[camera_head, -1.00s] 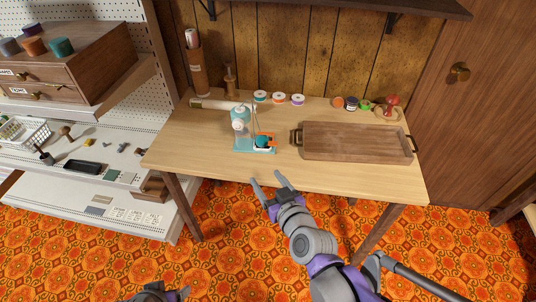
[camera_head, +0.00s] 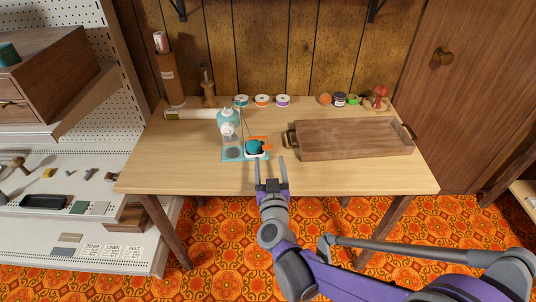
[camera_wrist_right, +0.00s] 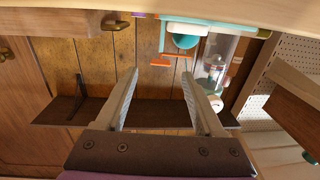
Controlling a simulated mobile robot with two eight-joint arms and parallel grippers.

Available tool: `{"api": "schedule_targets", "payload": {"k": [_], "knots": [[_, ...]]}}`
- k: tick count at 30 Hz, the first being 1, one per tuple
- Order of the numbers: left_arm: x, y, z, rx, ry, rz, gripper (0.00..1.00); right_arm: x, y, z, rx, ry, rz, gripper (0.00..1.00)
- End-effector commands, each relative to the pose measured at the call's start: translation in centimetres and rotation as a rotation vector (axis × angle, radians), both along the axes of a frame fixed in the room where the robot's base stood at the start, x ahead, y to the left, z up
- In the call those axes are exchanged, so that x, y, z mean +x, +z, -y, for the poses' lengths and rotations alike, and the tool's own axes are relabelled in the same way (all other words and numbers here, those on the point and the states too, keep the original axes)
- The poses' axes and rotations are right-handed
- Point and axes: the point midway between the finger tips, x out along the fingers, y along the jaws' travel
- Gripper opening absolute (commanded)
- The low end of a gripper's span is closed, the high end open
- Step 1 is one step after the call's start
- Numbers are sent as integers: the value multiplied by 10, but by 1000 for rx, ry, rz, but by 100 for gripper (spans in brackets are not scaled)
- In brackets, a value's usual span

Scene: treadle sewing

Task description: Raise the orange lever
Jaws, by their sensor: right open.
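A small teal machine (camera_head: 231,151) with a clear body stands on the table left of centre. Its orange lever (camera_head: 265,138) shows as a thin orange part around a dark teal round piece (camera_head: 254,147). In the right wrist view, which looks upside down, orange parts (camera_wrist_right: 160,62) show beyond and between the fingertips. My right gripper (camera_head: 270,160) is open and empty, just in front of the machine at its right side, apart from the lever. It also fills the lower middle of the right wrist view (camera_wrist_right: 160,76). My left gripper is out of view.
A wooden tray (camera_head: 350,154) with brass handles lies to the right. Thread spools (camera_head: 262,101) and small jars (camera_head: 340,100) line the back edge. The table front (camera_head: 190,180) is bare.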

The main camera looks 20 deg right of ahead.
Motion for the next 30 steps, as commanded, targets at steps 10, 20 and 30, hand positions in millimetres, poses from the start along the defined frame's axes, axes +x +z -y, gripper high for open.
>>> {"api": "schedule_targets", "payload": {"k": [10, 20, 30], "knots": [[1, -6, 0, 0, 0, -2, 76, 42, 0, 9, 0, 1, 0, 70], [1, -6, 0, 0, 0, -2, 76, 45, 0, 9, 0, 2, -1, 68], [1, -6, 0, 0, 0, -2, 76, 45, 0, 9, 0, 2, -1, 7]]}}
